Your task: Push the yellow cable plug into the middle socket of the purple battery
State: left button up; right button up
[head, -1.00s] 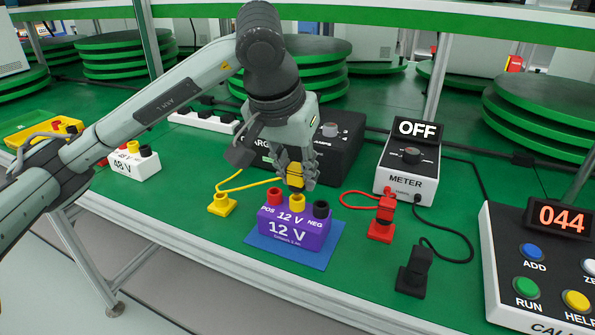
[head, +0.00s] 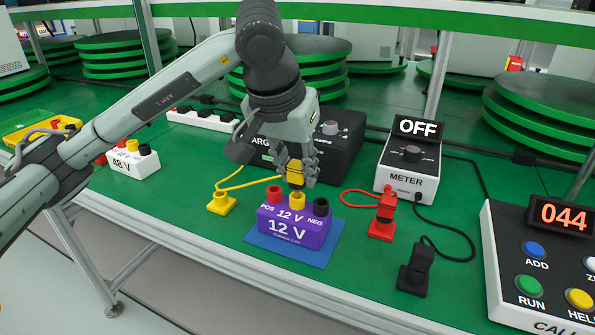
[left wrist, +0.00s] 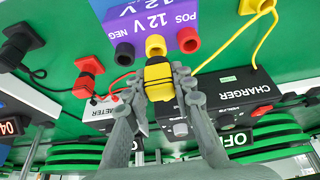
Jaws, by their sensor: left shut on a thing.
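The purple 12 V battery (head: 291,231) stands upright on a blue mat (head: 318,256), with a red, a yellow and a black socket in a row. The middle socket (head: 297,202) is yellow. My left gripper (head: 296,168) is shut on the yellow cable plug (head: 296,178), which points down over that socket. In the left wrist view the plug (left wrist: 158,80) sits between the fingers, close to the yellow socket (left wrist: 155,45). I cannot tell whether its tip touches the socket. My right gripper is not in view.
A second yellow plug block (head: 221,202) lies left of the battery, with a yellow cable running from it. A red plug (head: 382,218) and a black plug (head: 414,270) stand to the right. The charger (head: 340,140) is behind the gripper, the meter (head: 408,170) to its right.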

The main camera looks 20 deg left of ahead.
pick_arm(q)
jog(key=shift+f+b, duration=0.15)
jog(key=shift+b, duration=0.55)
dwell(1.1)
jog(key=shift+f+b, duration=0.95)
jog(key=shift+b, duration=0.6)
dwell(1.3)
dwell(0.3)
jog(key=o, duration=1.1)
jog(key=shift+r+p, duration=2.2)
jog(key=shift+r, duration=1.6)
